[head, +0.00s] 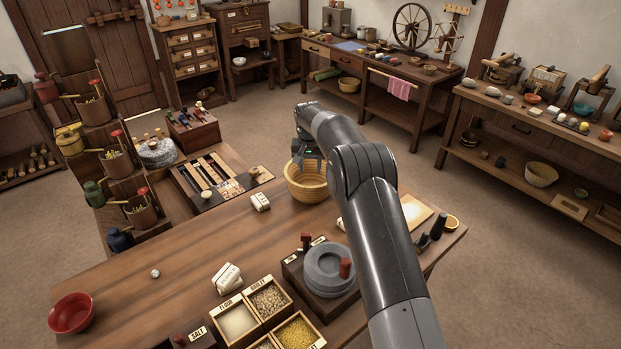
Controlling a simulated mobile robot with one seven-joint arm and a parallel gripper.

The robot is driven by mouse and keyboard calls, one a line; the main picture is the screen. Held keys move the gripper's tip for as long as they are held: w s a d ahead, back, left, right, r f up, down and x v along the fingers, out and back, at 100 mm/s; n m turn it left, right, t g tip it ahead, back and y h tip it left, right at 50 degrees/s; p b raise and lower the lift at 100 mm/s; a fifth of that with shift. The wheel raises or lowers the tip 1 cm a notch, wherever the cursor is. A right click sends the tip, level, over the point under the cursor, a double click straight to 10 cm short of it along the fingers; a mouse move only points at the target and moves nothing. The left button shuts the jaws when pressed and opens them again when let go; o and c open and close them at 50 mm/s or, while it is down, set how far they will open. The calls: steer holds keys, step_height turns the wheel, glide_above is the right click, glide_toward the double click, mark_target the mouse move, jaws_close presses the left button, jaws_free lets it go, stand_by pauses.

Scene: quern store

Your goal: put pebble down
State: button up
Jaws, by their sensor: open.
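A small pale round thing (155,273), which looks like a pebble, lies on the left part of the wooden table (190,245), apart from other things. My gripper (308,158) is open above the woven yellow basket (306,184) on the table's far side. The gripper is small and dark here, and my arm covers part of it. I see no pebble between its fingers. The inside of the basket is mostly hidden, so I cannot tell whether anything lies in it.
A red bowl (71,313) stands at the table's left edge. Wooden grain boxes (240,322) and a grey quern (330,270) are at the front. A white packet (260,202) lies left of the basket. The table's left middle is mostly clear.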

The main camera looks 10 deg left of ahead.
steer(key=shift+s+r, duration=0.15)
steer(key=shift+r, duration=0.6)
steer(key=shift+s+r, duration=0.1)
steer(key=shift+r, duration=0.6)
steer(key=s+d+r+t, duration=0.1)
steer(key=s+d+r, duration=0.7)
steer(key=s+r, duration=0.3)
steer(key=s+d+r+t, duration=0.1)
steer(key=s+d+r, duration=0.65)
steer(key=r, duration=0.45)
steer(key=s+d+r, duration=0.1)
steer(key=s+d, duration=0.2)
steer(key=s, duration=0.5)
steer(key=s+d+r, duration=0.2)
steer(key=s+d, duration=0.1)
steer(key=s, duration=0.5)
steer(key=s+d+f+t, duration=0.1)
steer(key=s+f, duration=0.2)
steer(key=s, duration=0.5)
steer(key=s+d+f, duration=0.2)
steer(key=s+f, duration=0.1)
steer(key=s, duration=0.5)
steer(key=shift+s+d+f+t, duration=0.15)
steer(key=shift+s+f+t, duration=0.05)
steer(key=shift+f+t, duration=0.2)
steer(key=shift+o, duration=0.5)
steer(key=shift+r, duration=0.1)
